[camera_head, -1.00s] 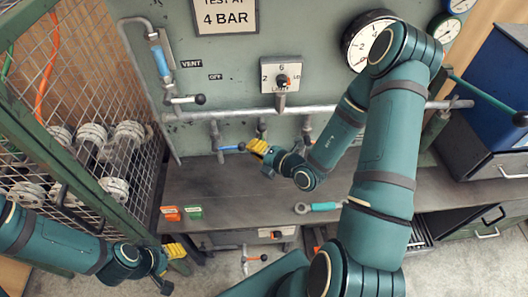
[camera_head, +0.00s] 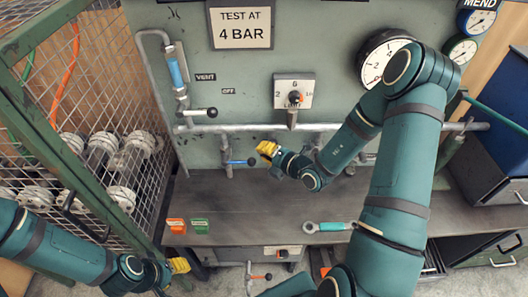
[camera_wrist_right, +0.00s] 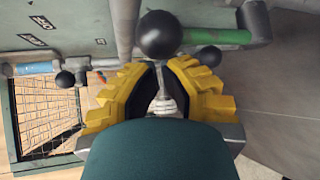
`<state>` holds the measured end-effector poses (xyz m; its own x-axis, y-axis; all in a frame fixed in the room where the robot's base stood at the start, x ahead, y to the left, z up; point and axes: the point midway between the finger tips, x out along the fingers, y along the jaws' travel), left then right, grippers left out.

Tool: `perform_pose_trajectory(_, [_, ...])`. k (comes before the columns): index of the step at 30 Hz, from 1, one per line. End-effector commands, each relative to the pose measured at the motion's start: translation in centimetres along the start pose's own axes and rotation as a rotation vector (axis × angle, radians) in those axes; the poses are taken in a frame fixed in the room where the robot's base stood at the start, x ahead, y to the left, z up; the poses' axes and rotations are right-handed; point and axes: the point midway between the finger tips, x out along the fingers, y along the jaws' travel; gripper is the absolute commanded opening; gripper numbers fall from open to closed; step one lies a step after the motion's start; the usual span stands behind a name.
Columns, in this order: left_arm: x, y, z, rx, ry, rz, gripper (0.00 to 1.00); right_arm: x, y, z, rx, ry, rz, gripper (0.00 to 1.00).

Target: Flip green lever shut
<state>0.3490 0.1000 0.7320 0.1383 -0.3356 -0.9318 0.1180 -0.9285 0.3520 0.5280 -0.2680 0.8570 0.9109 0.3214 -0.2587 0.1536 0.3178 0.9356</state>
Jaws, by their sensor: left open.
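A green lever sleeve (camera_wrist_right: 217,37) on a grey fitting shows behind my right gripper in the right wrist view. In the head view I cannot make it out near my right gripper and arm. My right gripper (camera_head: 267,150) has its yellow fingers apart in front of the pipe row; it also shows in the right wrist view (camera_wrist_right: 158,82). A black ball knob (camera_wrist_right: 160,35) stands just beyond the fingertips. A pale stem runs below it between the fingers; I cannot tell whether they touch. My left gripper (camera_head: 180,266) is open and empty, low at left.
A blue lever (camera_head: 238,162) with a black knob is close left of my right gripper. A horizontal pipe (camera_head: 220,127) crosses the panel above. The bench (camera_head: 255,200) has clear room, with a teal-handled tool (camera_head: 330,226) at right. A mesh cage (camera_head: 100,75) stands at left.

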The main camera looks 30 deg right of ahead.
Motion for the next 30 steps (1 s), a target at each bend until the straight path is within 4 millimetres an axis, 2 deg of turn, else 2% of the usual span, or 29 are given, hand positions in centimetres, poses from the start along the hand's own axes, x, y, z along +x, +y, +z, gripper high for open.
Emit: perform_pose_trajectory(30, [-0.5, 0.2, 0.1, -0.001, -0.003, 0.000, 0.47, -1.2, -0.3, 1.1, 0.122, -0.002, 0.130, 0.00])
